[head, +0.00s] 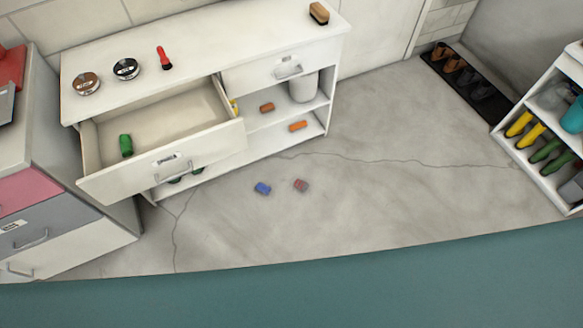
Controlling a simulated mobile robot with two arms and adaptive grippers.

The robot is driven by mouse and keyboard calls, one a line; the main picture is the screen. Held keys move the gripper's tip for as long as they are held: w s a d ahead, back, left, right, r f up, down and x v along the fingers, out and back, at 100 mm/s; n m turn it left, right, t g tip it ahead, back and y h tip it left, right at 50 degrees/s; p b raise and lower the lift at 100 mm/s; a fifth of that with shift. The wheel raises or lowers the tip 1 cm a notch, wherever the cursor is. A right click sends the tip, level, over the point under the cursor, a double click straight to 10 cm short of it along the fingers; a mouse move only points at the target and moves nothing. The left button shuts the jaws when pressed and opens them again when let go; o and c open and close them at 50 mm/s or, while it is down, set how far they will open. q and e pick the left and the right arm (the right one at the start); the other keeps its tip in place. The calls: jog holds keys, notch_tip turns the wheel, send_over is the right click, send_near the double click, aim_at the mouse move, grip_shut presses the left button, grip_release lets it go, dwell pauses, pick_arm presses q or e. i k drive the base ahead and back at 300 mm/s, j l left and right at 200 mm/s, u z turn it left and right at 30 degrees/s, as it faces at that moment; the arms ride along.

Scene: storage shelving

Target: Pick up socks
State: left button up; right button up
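Two small bundles that look like rolled socks lie on the grey floor in front of the white cabinet: a blue one (263,188) and a grey-red one (301,185). They lie a short distance apart. A green roll (126,145), possibly also a sock, is inside the open top-left drawer (200,152). Orange-brown (267,108) and orange (298,126) pieces lie on the cabinet's open shelves; I cannot tell what they are. Neither of my grippers is in view.
The white cabinet (220,45) carries two round tins, a red-handled tool (163,58) and a brush (319,13). The pulled-out drawer juts over the floor. A shoe rack (545,125) stands right, a boot mat (468,85) behind. The middle floor is clear.

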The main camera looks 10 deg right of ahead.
aim_at(299, 183)
jog(key=z, duration=0.3)
jog(key=i+l+u, duration=0.15)
jog(key=u, duration=0.2)
jog(key=i+l+u, duration=0.1)
jog(key=u, duration=0.3)
jog(key=l+u, duration=0.35)
jog(key=i+j, duration=0.05)
jog(key=j, duration=0.05)
